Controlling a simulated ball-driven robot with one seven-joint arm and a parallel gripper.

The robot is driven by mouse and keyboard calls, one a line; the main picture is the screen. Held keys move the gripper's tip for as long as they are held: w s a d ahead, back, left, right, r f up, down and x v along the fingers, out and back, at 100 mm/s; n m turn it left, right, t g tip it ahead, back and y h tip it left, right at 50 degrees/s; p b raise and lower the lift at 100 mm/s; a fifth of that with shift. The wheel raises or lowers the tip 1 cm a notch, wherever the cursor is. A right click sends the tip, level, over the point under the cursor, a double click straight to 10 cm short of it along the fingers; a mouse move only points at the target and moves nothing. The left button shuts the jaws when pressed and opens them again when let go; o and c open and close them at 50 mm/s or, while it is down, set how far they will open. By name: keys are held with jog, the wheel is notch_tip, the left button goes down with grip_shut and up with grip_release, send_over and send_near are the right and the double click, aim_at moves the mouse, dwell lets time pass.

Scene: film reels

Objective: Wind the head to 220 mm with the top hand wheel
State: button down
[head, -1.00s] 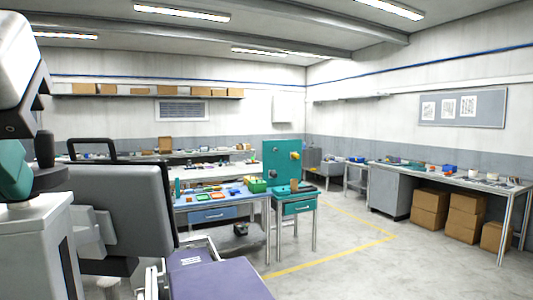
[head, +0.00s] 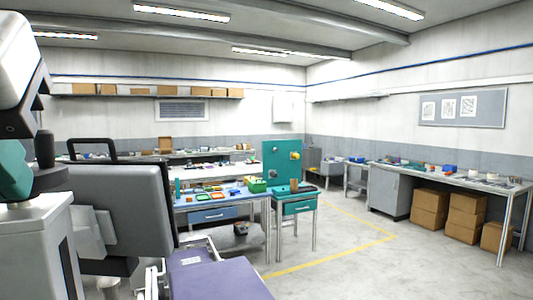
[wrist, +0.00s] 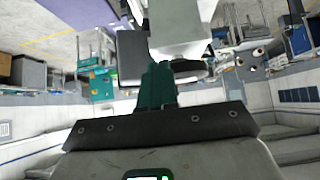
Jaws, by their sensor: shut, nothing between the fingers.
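My arm's white and teal links fill the left edge of the head view. The wrist view shows a dark bar with screws and a grey body with a green display, with the room upside down behind. My fingertips do not show in either view, and nothing held shows.
A blue-topped bench (head: 215,200) with trays stands left of the teal panel. A long bench (head: 440,174) runs along the right wall, with cardboard boxes (head: 466,212) under it. Open floor (head: 340,262) with a yellow line (head: 330,258) lies in front.

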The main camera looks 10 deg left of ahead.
jog(key=shift+w+a, duration=0.1)
jog(key=shift+a, duration=0.05)
jog(key=shift+a, duration=0.2)
dwell(0.3)
jog(key=shift+s+a+r, duration=0.1)
jog(key=shift+s+a, duration=0.3)
jog(key=shift+a, duration=0.1)
jog(key=shift+s+a, duration=0.15)
jog(key=shift+a, duration=0.4)
dwell(0.4)
jog(key=shift+a, duration=0.2)
